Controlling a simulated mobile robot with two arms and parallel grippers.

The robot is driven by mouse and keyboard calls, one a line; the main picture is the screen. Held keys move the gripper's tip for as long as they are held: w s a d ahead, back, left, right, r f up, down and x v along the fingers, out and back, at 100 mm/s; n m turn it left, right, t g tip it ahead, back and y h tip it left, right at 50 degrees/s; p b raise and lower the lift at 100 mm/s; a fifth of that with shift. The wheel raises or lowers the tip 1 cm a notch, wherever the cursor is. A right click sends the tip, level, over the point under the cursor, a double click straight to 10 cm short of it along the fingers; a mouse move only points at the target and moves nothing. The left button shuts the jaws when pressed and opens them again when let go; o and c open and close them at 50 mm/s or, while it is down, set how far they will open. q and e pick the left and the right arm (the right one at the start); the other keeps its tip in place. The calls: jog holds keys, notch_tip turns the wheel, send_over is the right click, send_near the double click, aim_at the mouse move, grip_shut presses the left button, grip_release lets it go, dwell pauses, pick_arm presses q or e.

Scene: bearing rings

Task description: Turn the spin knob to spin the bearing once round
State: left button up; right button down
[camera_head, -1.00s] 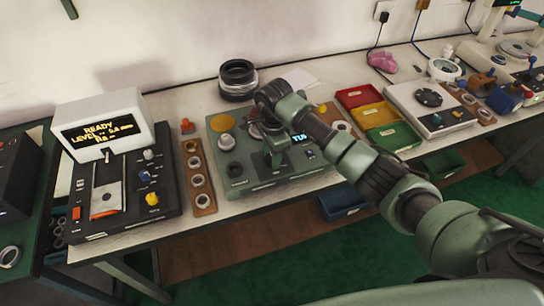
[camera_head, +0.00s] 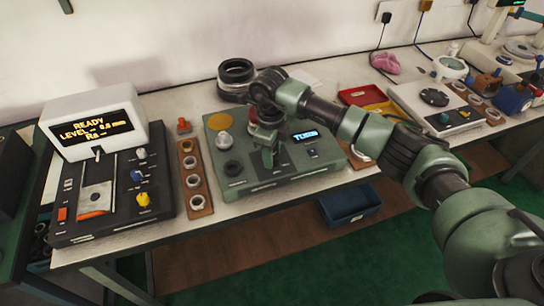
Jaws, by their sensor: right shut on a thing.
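A grey-green tester box (camera_head: 287,181) stands on the bench, with a small lit display (camera_head: 305,137) whose text looks like "TURNS". My right gripper (camera_head: 268,160) points down over the middle of this box. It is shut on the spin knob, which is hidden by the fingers. A bit of a red part (camera_head: 252,127) shows behind my gripper. Whether a bearing sits there cannot be seen. My left gripper is not in view.
A wooden strip with rings (camera_head: 195,185) and a console reading "READY" (camera_head: 98,125) stand left of the box. A red bin (camera_head: 364,96) and a white device (camera_head: 437,111) are at right, beyond my arm.

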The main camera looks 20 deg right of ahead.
jog(key=m+b, duration=0.1)
jog(key=m, duration=0.2)
jog(key=shift+w+m, duration=0.1)
jog(key=shift+m, duration=0.3)
jog(key=m+b, duration=0.1)
jog(key=m, duration=0.2)
jog(key=shift+m, duration=0.3)
jog(key=m, duration=0.3)
jog(key=shift+r+m, duration=0.1)
jog(key=shift+m, duration=0.2)
jog(key=shift+m+g+b, duration=0.3)
jog(key=shift+m+b, duration=0.05)
jog(key=shift+m, duration=0.85)
jog(key=shift+w+m, duration=0.1)
jog(key=shift+m, duration=0.2)
jog(key=c, duration=0.9)
grip_release()
